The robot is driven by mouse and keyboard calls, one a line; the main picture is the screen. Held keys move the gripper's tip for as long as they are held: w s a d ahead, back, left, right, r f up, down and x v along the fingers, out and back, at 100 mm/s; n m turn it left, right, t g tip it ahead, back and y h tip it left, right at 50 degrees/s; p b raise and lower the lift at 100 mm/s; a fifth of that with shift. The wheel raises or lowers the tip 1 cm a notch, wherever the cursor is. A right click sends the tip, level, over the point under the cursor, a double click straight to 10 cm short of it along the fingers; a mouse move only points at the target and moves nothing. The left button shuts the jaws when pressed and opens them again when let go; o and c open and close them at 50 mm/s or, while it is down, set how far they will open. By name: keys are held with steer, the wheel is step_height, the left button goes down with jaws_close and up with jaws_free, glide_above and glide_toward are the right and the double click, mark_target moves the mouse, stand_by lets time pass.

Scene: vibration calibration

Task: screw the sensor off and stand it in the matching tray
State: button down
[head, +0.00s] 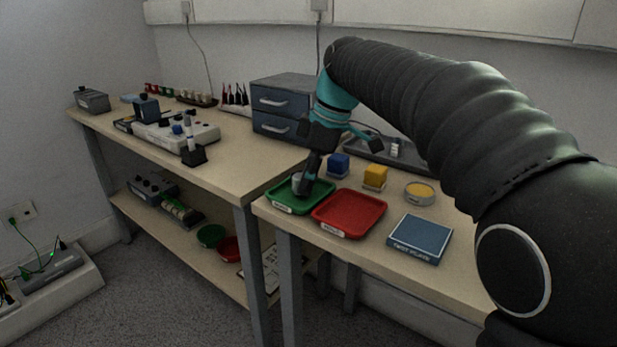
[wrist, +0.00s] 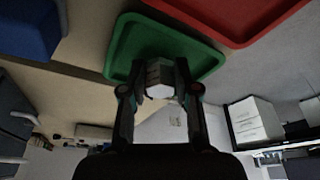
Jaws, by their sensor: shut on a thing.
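My gripper (head: 305,185) is over the green tray (head: 282,203) at the front left of the nearer table. In the wrist view it is shut on a pale metallic sensor (wrist: 159,77), one finger on each side. The sensor also shows as a small pale patch beside the fingers in the head view (head: 296,180). It is over or in the green tray, which shows behind it in the wrist view (wrist: 122,50); I cannot tell whether its base touches the tray floor. The red tray (head: 366,204) lies right of the green one and looks empty.
Behind the trays stand a blue block (head: 338,164), a yellow block (head: 375,176) and a round tin with a yellow top (head: 419,192). A blue box (head: 419,236) lies at the right. A drawer unit (head: 281,107) stands behind my gripper.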

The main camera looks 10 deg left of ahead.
steer(key=shift+f, duration=0.35)
steer(key=c, duration=0.8)
jaws_free()
steer(key=shift+o, duration=0.2)
steer(key=shift+p+v, duration=1.95)
steer(key=shift+v, duration=0.55)
